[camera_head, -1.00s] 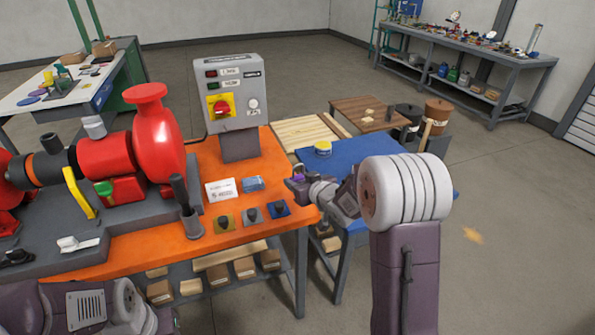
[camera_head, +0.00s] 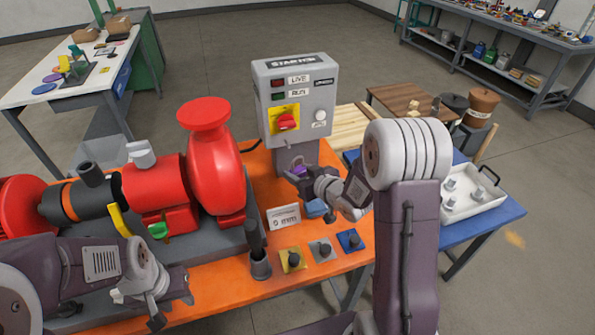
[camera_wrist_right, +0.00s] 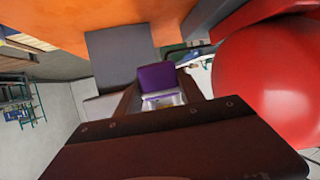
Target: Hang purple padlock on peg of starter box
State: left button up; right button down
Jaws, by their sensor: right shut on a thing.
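The grey starter box (camera_head: 292,102) stands on a pedestal at the back of the orange bench, with a red rotary switch (camera_head: 287,121) on a yellow plate. I cannot clearly make out its peg. My right gripper (camera_head: 297,180) is in front of the pedestal, below the box face, shut on the purple padlock (camera_head: 299,170).
The red pump (camera_head: 214,165) stands close left of the starter box and right gripper. A white sign (camera_head: 284,217), a dark upright handle in a holder (camera_head: 258,255) and several colored plates with knobs are in front. A white tray (camera_head: 474,194) lies on the blue table.

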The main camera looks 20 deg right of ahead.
jog(key=shift+x, duration=1)
jog(key=shift+w+f, duration=0.2)
jog(key=shift+w, duration=1.2)
jog(key=shift+w+f, duration=0.2)
jog(key=shift+w, duration=1.2)
jog(key=shift+w+f, duration=0.2)
jog(key=shift+w, duration=1.15)
jog(key=c, duration=0.6)
grip_release()
jog(key=shift+c, duration=0.2)
jog(key=shift+s+d, duration=0.1)
jog(key=shift+s, duration=0.05)
